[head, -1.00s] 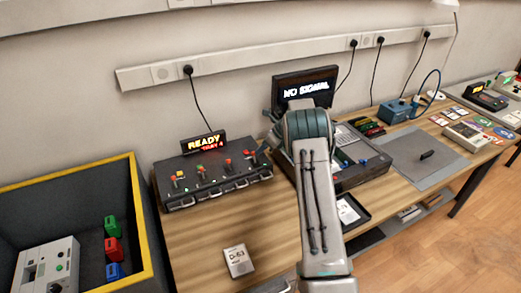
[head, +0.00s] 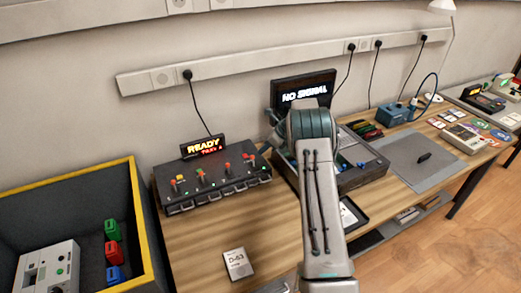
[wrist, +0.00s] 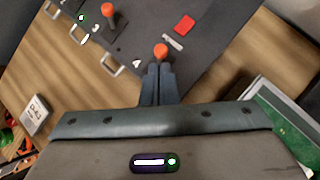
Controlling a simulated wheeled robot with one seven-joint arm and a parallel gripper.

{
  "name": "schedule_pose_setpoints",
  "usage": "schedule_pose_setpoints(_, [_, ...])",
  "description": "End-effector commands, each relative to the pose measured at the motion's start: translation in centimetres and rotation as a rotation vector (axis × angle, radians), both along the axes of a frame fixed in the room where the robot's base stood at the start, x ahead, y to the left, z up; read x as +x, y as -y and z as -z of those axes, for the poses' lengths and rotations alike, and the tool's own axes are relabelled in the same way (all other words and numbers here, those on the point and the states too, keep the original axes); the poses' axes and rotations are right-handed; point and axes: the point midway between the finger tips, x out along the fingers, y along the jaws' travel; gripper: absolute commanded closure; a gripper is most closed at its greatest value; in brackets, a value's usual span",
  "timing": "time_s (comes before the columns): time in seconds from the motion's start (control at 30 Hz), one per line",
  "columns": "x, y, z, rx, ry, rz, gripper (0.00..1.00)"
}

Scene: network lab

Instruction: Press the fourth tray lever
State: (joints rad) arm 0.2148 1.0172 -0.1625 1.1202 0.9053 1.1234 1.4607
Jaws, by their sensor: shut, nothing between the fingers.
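The dark lever box (head: 190,201) stands on the wooden table below a small display (head: 203,146) with lit text that reads READY and, less clearly, TRAY 4. Several levers with red or orange knobs rise from its top. In the wrist view, the orange knob of the fourth lever (wrist: 161,51) stands beside a white "4" mark. My gripper (wrist: 158,72) is shut and empty, its fingertips right at the near side of this knob. I cannot tell whether they touch. The third lever (wrist: 108,10) is at upper left. In the head view my arm hides the gripper.
A yellow-rimmed bin (head: 141,215) is left of the table. A white D-53 card (head: 238,264) lies in front of the lever box. A NO SIGNAL monitor (head: 304,88) stands behind my arm. A grey mat (head: 415,165) lies farther right. Bare table surrounds the card.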

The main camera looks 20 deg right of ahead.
Motion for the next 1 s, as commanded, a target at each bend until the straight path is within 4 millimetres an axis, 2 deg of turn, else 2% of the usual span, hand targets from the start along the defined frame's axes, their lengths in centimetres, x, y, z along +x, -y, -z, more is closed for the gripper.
schedule_pose_setpoints(0.1, [-0.8,2.1,-1.3,0.001,0.0,0.004,1.0])
schedule_pose_setpoints(0.2, [-0.6,3.3,-2.9,-0.002,0.007,0.001,1.0])
schedule_pose_setpoints(0.5, [-0.4,5.6,-8.1,-0.002,0.003,-0.01,1.0])
schedule_pose_setpoints(0.7, [-0.4,6.5,-9.5,0.0,0.0,-0.007,1.0])
schedule_pose_setpoints(1.0, [-0.5,6.6,-9.6,0.0,0.0,-0.005,1.0])
